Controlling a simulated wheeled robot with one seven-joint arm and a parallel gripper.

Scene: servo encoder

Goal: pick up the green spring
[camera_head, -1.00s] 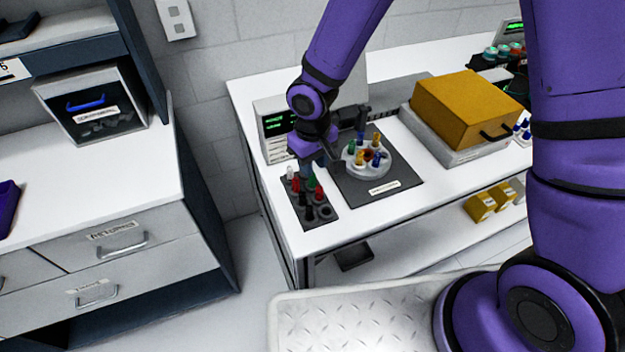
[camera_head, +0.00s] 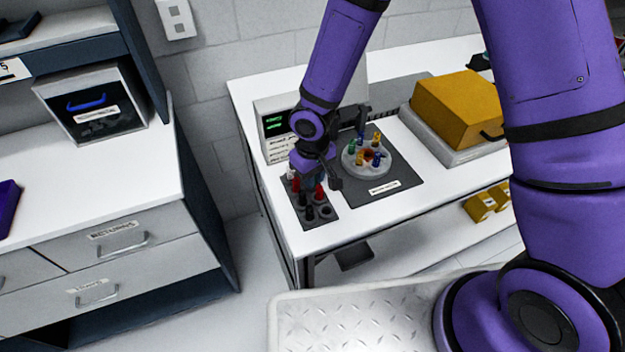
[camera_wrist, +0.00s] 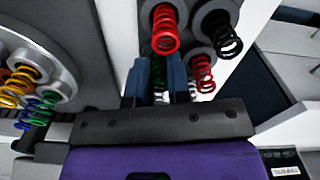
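The green spring (camera_wrist: 158,72) shows in the wrist view as a dark green coil in the gap between my two fingers, partly covered by them. It stands among the springs of the dark rack (camera_head: 331,214). In the head view it is hidden behind my gripper. My gripper (camera_wrist: 159,78) points down over the rack's far part, with its fingers apart on either side of the green spring. I cannot tell whether they touch it.
Red springs (camera_wrist: 165,30) (camera_wrist: 203,74) and a black spring (camera_wrist: 229,42) stand close to my fingers. A round holder (camera_head: 352,168) with several coloured springs is to the right, on a dark mat (camera_head: 408,184). A yellow box (camera_head: 457,108) stands further right.

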